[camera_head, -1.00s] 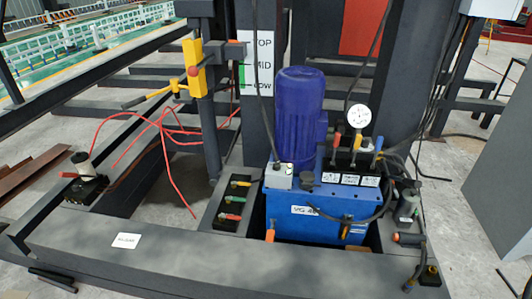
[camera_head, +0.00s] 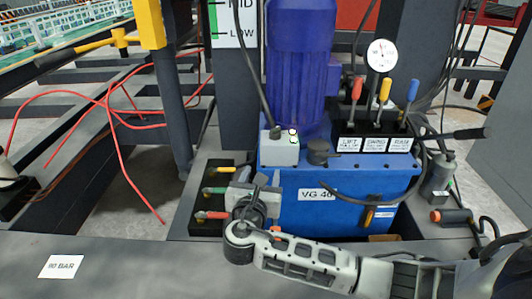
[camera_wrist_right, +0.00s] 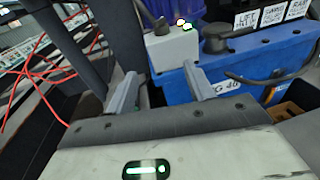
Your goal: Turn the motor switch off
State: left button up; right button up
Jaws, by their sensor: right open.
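The motor switch appears to be a small light-grey box (camera_head: 280,151) on the left end of the blue hydraulic tank, below the purple-blue motor (camera_head: 298,60). Small lit spots, whitish and green, show at its right side. The box also shows in the right wrist view (camera_wrist_right: 168,50), ahead of the fingers. My right gripper (camera_head: 255,186) is open and empty, just below and in front of the box, apart from it. In the right wrist view its two fingers (camera_wrist_right: 160,85) are spread, with the box beyond them. My left gripper is not in view.
The blue tank (camera_head: 315,190) carries three levers (camera_head: 384,92) with red, yellow and blue handles, and a gauge (camera_head: 382,55). Left of my gripper are several coloured valve handles (camera_head: 212,190). Cables loop over the tank. Red hoses (camera_head: 105,105) lie at the left.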

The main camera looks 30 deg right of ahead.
jog(key=w+d+h, duration=0.1)
jog(key=b, duration=0.4)
send_near(274, 136)
jog(key=x, duration=0.3)
jog(key=shift+s+f, duration=0.1)
jog(key=shift+f, duration=0.05)
jog(key=b+x, duration=0.2)
jog(key=x, duration=0.4)
jog(key=shift+w+d+b, duration=0.2)
jog(key=shift+w+b, duration=0.1)
jog(key=shift+w+d, duration=0.25)
jog(key=shift+w, duration=0.05)
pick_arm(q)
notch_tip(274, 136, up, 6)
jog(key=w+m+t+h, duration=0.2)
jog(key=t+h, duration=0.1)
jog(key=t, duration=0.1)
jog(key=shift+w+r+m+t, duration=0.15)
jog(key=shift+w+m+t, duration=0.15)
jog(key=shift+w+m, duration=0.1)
pick_arm(e)
jog(key=shift+c, duration=0.3)
jog(key=c, duration=0.9)
